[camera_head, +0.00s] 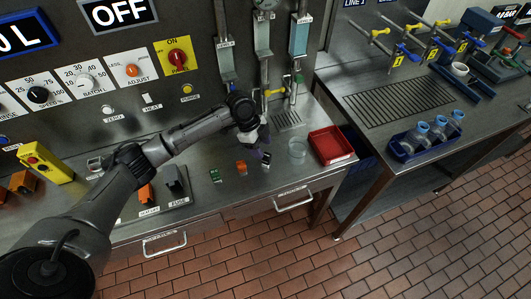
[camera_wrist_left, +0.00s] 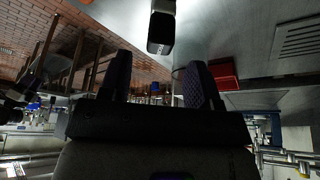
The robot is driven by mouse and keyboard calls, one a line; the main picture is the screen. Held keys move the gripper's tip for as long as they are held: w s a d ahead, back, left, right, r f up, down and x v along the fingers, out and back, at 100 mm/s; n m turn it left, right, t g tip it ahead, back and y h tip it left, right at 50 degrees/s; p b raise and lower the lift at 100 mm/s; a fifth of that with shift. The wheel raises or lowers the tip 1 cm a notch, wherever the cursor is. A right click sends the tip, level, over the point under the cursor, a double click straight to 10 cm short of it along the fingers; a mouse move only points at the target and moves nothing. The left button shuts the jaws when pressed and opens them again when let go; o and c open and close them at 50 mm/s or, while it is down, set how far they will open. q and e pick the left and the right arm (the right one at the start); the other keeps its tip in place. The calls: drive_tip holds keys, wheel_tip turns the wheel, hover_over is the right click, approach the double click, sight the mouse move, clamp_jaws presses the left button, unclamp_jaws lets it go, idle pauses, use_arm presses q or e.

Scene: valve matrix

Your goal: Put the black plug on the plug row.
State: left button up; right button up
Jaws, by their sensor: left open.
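My left gripper (camera_head: 258,147) is over the steel counter, in front of the wall panel, pointing down. In the left wrist view its two fingers (camera_wrist_left: 160,80) are apart with nothing between them. A black block with a pale edge, which looks like the black plug (camera_wrist_left: 161,30), lies beyond the fingertips, apart from them. In the head view the fingers largely hide that spot. The plug row (camera_head: 152,209) is at the counter's front left, with an orange plug (camera_head: 146,194) and a dark grey plug (camera_head: 173,177) standing upright on it. My right gripper is not in view.
A green block (camera_head: 215,175) and an orange block (camera_head: 241,167) lie left of the gripper. Pipes and valves (camera_head: 265,70) rise behind. My left forearm passes above the counter's left part.

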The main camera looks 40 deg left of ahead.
sight(265, 153)
use_arm(q)
drive_tip(key=v, duration=0.6)
drive_tip(key=shift+a+r, duration=0.2)
drive_tip(key=shift+r, duration=0.2)
drive_tip(key=w+d+r+n+t+y, duration=0.1)
drive_tip(key=d+r+n+t+y, duration=0.25)
drive_tip(key=n+t, duration=0.2)
drive_tip(key=s+d+f+n+t+y, duration=0.1)
drive_tip(key=s+d+f+n+t, duration=0.15)
drive_tip(key=s+d, duration=0.5)
drive_tip(key=s+d+f+n+g, duration=0.2)
drive_tip(key=s+f, duration=0.5)
drive_tip(key=s, duration=0.5)
drive_tip(key=s+d+f+n+g, duration=0.2)
drive_tip(key=s+f, duration=0.6)
drive_tip(key=s, duration=0.5)
drive_tip(key=shift+d+f+n+g, duration=0.2)
drive_tip(key=shift+d+n+g, duration=0.1)
drive_tip(key=shift+d+g, duration=0.5)
